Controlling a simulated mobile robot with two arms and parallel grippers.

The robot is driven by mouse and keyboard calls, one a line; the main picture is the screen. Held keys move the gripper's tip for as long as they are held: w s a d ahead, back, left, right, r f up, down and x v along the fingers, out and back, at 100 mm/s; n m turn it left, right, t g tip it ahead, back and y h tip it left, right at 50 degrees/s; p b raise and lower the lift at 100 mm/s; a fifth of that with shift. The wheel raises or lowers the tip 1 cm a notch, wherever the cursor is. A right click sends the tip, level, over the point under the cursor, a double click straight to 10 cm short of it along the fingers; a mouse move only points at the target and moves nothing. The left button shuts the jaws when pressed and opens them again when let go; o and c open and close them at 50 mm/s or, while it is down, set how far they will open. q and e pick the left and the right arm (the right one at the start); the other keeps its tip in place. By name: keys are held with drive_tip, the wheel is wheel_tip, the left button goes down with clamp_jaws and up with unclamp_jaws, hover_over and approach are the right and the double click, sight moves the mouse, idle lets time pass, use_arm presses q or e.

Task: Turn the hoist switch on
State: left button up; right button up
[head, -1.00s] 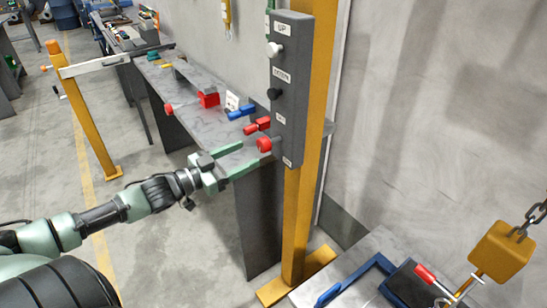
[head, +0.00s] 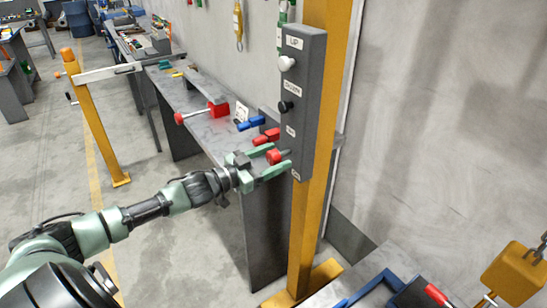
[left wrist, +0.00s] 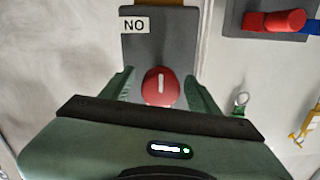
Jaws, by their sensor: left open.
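The grey hoist control box (head: 306,85) is fixed to a yellow post, with a white knob (head: 287,63), a black knob (head: 285,106) and, lowest, the red switch knob (head: 277,157). My left gripper (head: 281,157) is open, its green fingers on either side of the red knob. In the left wrist view the red knob (left wrist: 160,87) sits between the spread fingers, with gaps visible on both sides. Its white line points up and down in that picture. A label (left wrist: 134,25) there reads as an upside-down "ON". My right gripper is not in view.
A grey bench (head: 209,128) behind the gripper holds a red clamp (head: 217,110) and blue and red pieces. The yellow post (head: 315,210) stands behind the box. A yellow hoist block (head: 513,273) hangs at lower right.

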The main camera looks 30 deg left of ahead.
use_arm(q)
clamp_jaws()
